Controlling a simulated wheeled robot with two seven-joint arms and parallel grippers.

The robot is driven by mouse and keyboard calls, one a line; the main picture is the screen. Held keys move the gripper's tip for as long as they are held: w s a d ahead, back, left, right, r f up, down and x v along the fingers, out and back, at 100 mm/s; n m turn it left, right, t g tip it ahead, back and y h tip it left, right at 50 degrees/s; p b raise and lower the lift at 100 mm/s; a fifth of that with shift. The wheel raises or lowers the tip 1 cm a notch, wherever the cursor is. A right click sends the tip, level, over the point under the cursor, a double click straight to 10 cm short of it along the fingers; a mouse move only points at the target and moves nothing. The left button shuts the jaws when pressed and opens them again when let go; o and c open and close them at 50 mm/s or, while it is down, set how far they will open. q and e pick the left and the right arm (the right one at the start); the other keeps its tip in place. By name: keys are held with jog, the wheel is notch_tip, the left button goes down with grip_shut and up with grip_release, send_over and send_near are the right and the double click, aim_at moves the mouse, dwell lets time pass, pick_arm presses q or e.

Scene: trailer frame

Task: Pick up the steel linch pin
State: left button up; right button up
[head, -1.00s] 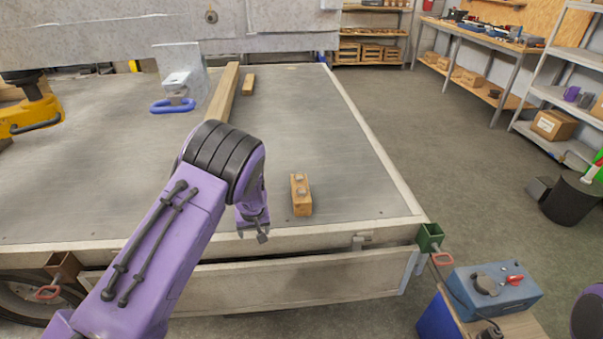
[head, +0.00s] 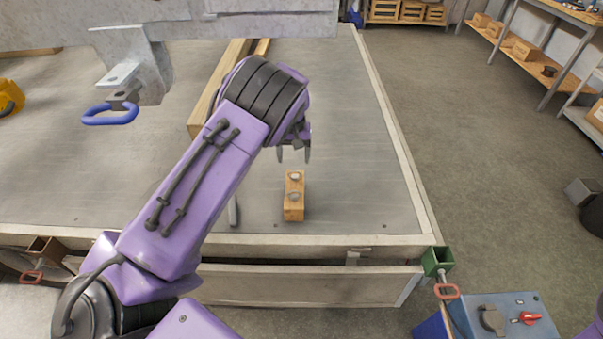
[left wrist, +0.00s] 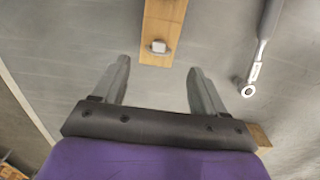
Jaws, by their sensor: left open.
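I cannot pick out the steel linch pin with certainty. A wooden block (head: 293,207) on the grey trailer deck (head: 345,130) carries two small grey metal pieces (head: 294,177); one metal piece also shows in the left wrist view (left wrist: 158,46). My left gripper (head: 294,155) is open and empty, pointing down just beyond the block in the head view. In the left wrist view, the block lies ahead of the open fingers (left wrist: 158,66). A grey-handled tool with a ring-shaped metal end (left wrist: 262,50) lies beside the block; my arm partly hides it in the head view. My right gripper is not in view.
A long wooden beam (head: 205,115) lies left of my left forearm. A grey bracket (head: 130,60) with a blue loop (head: 110,115) hangs at upper left. A green socket (head: 437,262) with a red-ringed pin stands at the front corner. The deck right of the block is clear.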

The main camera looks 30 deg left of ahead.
aim_at(295, 180)
pick_arm(q)
jog(key=shift+s+a+f, duration=0.1)
jog(key=shift+s+f, duration=0.15)
jog(key=shift+f, duration=0.25)
jog(key=shift+s+a+f, duration=0.1)
jog(key=shift+s+f, duration=0.1)
jog(key=shift+f, duration=0.25)
jog(key=f+p, duration=0.1)
jog(key=f, duration=0.1)
jog(key=w+f+p, duration=0.1)
jog(key=f, duration=0.2)
jog(key=shift+w+d+f, duration=0.15)
jog(key=shift+f, duration=0.2)
jog(key=c, duration=1.2)
